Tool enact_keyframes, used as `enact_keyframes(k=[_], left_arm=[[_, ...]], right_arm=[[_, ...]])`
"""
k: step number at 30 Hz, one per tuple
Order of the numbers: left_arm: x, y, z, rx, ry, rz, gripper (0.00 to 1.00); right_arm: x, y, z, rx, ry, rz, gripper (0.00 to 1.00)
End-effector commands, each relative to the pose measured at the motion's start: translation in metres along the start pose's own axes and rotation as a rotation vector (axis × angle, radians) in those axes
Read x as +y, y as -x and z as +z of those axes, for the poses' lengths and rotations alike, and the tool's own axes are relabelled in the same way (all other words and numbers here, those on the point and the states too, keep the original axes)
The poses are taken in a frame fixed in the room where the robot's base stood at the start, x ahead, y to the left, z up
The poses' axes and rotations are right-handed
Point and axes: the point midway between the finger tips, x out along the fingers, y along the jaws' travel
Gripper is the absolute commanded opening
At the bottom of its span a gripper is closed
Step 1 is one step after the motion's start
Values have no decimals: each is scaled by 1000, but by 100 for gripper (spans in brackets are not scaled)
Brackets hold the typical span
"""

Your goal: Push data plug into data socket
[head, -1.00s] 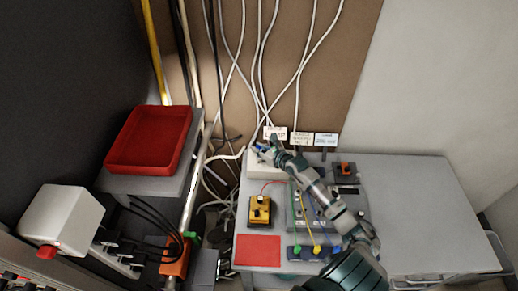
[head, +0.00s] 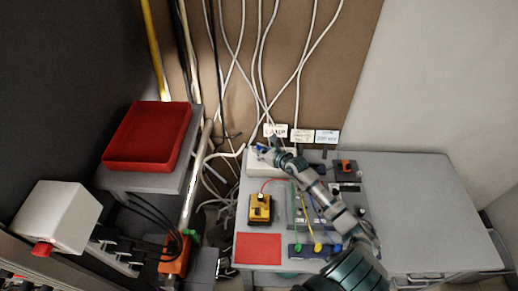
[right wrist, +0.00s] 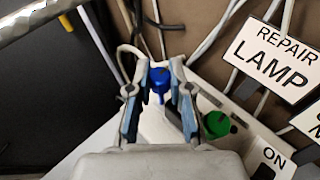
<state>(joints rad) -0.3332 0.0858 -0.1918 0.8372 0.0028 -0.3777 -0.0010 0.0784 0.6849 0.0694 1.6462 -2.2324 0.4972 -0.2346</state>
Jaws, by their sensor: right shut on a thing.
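My right gripper (right wrist: 160,92) points away from the wrist camera, its two fingers on either side of a blue plug (right wrist: 160,77). It is shut on this plug, which seems to be the data plug. In the head view the right gripper (head: 266,153) is at the white box (head: 256,165) at the table's back left. A green plug or knob (right wrist: 217,124) stands on the white box, right of the fingers in the wrist view. The data socket cannot be made out, and I cannot tell how deep the blue plug sits. My left gripper is out of view.
A "REPAIR LAMP" sign (right wrist: 273,55) stands close to the right of the gripper. White cables (head: 262,70) hang behind. A yellow device (head: 260,209), a red mat (head: 258,249) and a red tray (head: 148,137) lie nearby. The table's right part (head: 420,210) is clear.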

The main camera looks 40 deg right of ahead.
Motion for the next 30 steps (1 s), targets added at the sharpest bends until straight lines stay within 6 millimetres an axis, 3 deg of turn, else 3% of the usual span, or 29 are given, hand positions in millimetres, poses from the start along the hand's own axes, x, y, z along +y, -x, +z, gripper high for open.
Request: enact_keyframes(k=[9,10,13,14,23,30], left_arm=[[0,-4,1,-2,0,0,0],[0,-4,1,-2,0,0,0],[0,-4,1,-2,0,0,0],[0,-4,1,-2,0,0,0],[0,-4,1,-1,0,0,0],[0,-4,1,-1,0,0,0]], right_arm=[[0,-3,-8,3,-2,1,0],[0,-3,-8,3,-2,1,22],[0,-2,-7,3,-2,1,47],[0,-2,-7,2,-2,1,49],[0,-2,-5,1,0,0,49],[-1,9,31,-4,2,0,49]])
